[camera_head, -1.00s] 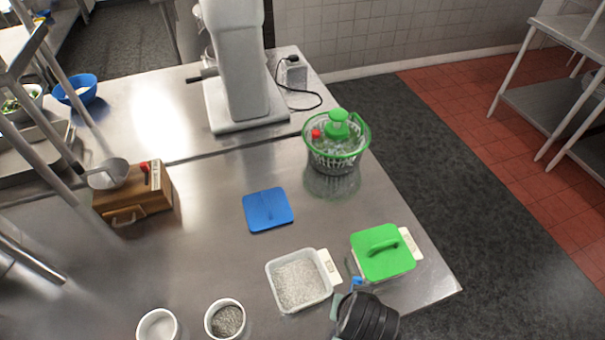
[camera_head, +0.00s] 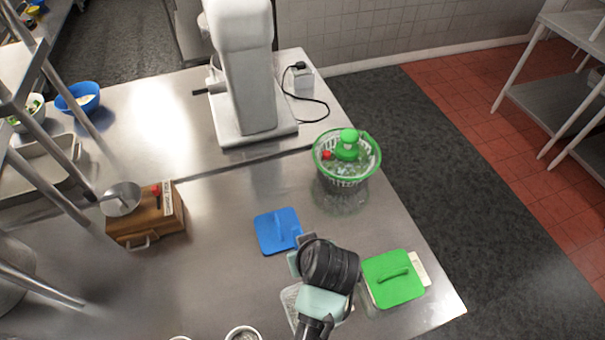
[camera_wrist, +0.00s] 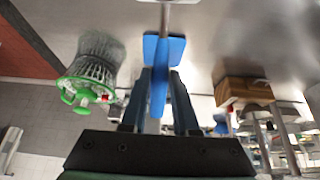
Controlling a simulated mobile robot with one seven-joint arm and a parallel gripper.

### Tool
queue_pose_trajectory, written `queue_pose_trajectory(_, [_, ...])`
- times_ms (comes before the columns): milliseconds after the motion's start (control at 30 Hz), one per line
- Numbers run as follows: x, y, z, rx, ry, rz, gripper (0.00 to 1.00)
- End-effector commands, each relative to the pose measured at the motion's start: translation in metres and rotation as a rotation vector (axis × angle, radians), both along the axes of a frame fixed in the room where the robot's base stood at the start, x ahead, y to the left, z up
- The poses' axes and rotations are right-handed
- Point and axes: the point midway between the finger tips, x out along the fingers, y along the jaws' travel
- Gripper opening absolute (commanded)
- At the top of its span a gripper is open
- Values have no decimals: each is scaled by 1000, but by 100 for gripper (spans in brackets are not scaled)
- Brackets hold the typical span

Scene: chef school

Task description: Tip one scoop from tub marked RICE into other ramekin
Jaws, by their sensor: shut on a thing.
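My gripper (camera_head: 300,252) hangs over the open tub (camera_head: 289,300), covering most of it. In the wrist view my gripper (camera_wrist: 160,78) is shut on an upright blue handle (camera_wrist: 158,95), which looks like the scoop's. A thin metal rod (camera_wrist: 165,18) shows beyond it; the scoop's bowl and any load are not visible. The open tub held pale grains earlier; its label cannot be read now. Two white ramekins show only their rims at the bottom edge, one (camera_head: 243,332) with dark contents and the other (camera_head: 180,338) almost wholly cut off.
A blue lid (camera_head: 272,238) lies just behind my gripper. A green-lidded tub (camera_head: 393,278) stands close on the right. A salad spinner (camera_head: 346,165), stand mixer (camera_head: 245,80) and wooden box (camera_head: 145,225) stand farther back. The steel table is clear left of the blue lid.

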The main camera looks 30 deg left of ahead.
Motion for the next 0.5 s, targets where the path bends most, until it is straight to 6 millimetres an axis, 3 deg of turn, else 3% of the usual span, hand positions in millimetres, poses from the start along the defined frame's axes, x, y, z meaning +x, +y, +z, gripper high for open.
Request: queue_pose_trajectory(500, [0,0,-46,0,0,-1,0])
